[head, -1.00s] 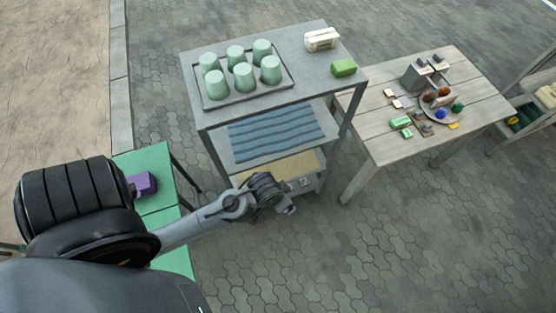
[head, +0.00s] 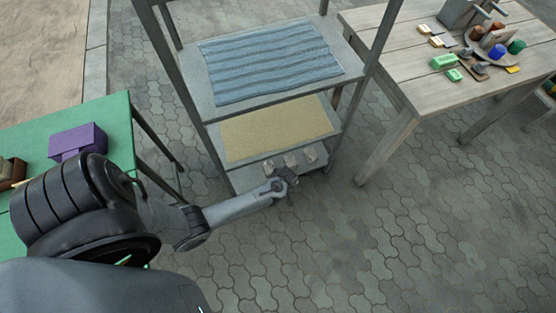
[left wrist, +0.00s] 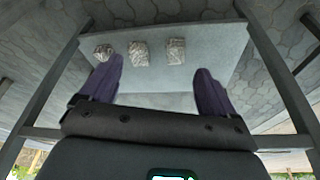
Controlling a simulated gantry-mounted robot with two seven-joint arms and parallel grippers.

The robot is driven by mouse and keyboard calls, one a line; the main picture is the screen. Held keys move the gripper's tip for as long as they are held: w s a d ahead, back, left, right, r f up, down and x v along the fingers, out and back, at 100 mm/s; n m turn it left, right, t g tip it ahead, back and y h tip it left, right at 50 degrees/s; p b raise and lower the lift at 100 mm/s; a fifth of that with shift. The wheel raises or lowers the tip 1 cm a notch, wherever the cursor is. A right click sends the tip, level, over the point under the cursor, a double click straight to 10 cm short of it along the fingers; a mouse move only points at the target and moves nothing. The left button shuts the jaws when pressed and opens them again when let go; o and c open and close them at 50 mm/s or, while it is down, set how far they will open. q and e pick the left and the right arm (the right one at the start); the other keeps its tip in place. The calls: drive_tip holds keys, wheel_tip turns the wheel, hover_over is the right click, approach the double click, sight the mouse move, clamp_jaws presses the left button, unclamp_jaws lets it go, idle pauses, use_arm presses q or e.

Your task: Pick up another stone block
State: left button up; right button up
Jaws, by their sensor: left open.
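Several stone blocks lie in a row on the bottom shelf (head: 246,181) of the grey rack. In the left wrist view they are the left block (left wrist: 104,52), the middle block (left wrist: 138,53) and the right block (left wrist: 176,51), mottled grey-brown. My left gripper (left wrist: 157,82) is open, with its purple fingers spread short of the row and nothing between them. In the head view my left gripper (head: 287,180) is at the front of the bottom shelf, close to the blocks (head: 291,162). My right gripper is not in view.
Above the blocks are a shelf with a tan mat (head: 275,128) and one with a blue striped cloth (head: 270,62). Rack posts flank the opening. A green table (head: 115,122) with a purple box (head: 77,140) is left; a wooden table (head: 420,65) with small items is right.

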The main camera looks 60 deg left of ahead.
use_arm(q)
drive_tip(key=a+f+n+y+b, duration=0.1)
drive_tip(key=a+f+n+b, duration=0.2)
drive_tip(key=f+b, duration=0.8)
wheel_tip(320, 180, down, 8)
drive_tip(key=shift+a+f+g+b, duration=0.1)
drive_tip(key=shift+a+g+b, duration=0.25)
drive_tip(key=shift+a+g, duration=0.05)
drive_tip(key=shift+a, duration=0.15)
drive_tip(key=b, duration=0.6)
approach(269, 168)
drive_tip(key=x, duration=0.6)
drive_tip(key=shift+f, duration=0.15)
drive_tip(key=shift+b+x, duration=0.95)
drive_tip(key=shift+x, duration=0.3)
drive_tip(key=shift+w+f+b, duration=0.15)
drive_tip(key=shift+f+b, duration=0.6)
drive_tip(key=shift+f, duration=0.05)
drive_tip(key=shift+a+f, duration=0.15)
drive_tip(key=shift+a, duration=0.05)
